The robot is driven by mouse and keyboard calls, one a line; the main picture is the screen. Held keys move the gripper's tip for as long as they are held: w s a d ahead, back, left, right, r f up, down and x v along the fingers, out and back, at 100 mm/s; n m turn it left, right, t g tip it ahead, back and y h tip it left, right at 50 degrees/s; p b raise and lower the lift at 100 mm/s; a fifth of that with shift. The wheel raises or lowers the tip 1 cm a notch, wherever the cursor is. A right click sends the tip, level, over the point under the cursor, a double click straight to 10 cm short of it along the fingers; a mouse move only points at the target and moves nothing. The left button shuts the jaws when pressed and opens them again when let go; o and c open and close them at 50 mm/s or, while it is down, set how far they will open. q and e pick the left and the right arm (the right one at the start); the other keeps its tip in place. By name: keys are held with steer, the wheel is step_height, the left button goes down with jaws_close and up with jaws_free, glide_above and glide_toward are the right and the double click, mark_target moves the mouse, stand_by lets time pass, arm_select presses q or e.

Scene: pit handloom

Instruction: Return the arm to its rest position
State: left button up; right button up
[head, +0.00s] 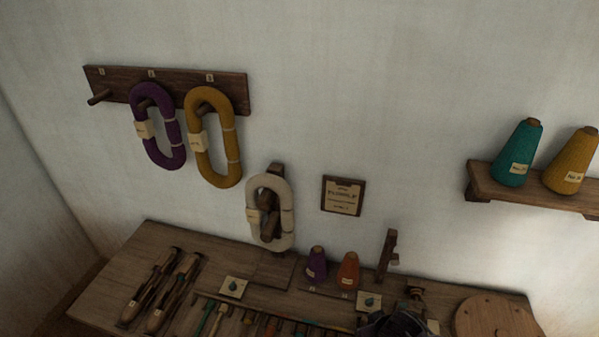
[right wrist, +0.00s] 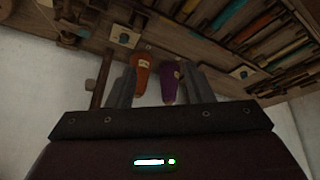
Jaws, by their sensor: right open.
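My right gripper (right wrist: 158,76) is open in the right wrist view, with its two grey fingers apart and nothing held between them. An orange yarn cone (right wrist: 142,72) and a purple yarn cone (right wrist: 170,80) show beyond the fingers, apart from them as far as I can tell. In the head view a dark part of my right arm (head: 395,325) shows at the bottom edge, over the front of the bench; its fingers cannot be made out there. My left gripper is not in view.
The wooden bench (head: 112,268) carries shuttles (head: 165,290), a purple cone (head: 316,264), an orange cone (head: 348,271) and a round wooden disc (head: 495,318). A peg rack (head: 115,80) holds purple and mustard skeins; a cream skein (head: 285,210) hangs lower. A shelf (head: 530,190) holds two cones.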

steer(key=s+d+r+m+g, duration=0.2)
steer(key=s+r, duration=1)
steer(key=r, duration=0.3)
step_height(320, 180, down, 38)
steer(key=s+g+b, duration=0.1)
steer(key=s+b, duration=0.2)
steer(key=b, duration=0.5)
arm_select(q)
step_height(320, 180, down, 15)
steer(key=b, duration=0.6)
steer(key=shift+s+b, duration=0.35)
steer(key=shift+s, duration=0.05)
arm_select(e)
steer(key=s+d+f, duration=0.1)
steer(key=s+f, duration=0.8)
steer(key=f, duration=0.3)
steer(key=s+d+f+g, duration=0.1)
steer(key=s+d+f, duration=0.1)
steer(key=s+f, duration=0.8)
step_height(320, 180, down, 3)
steer(key=shift+d+r+n+h, duration=0.1)
steer(key=shift+d+n+h, duration=0.1)
steer(key=shift+n+h, duration=0.15)
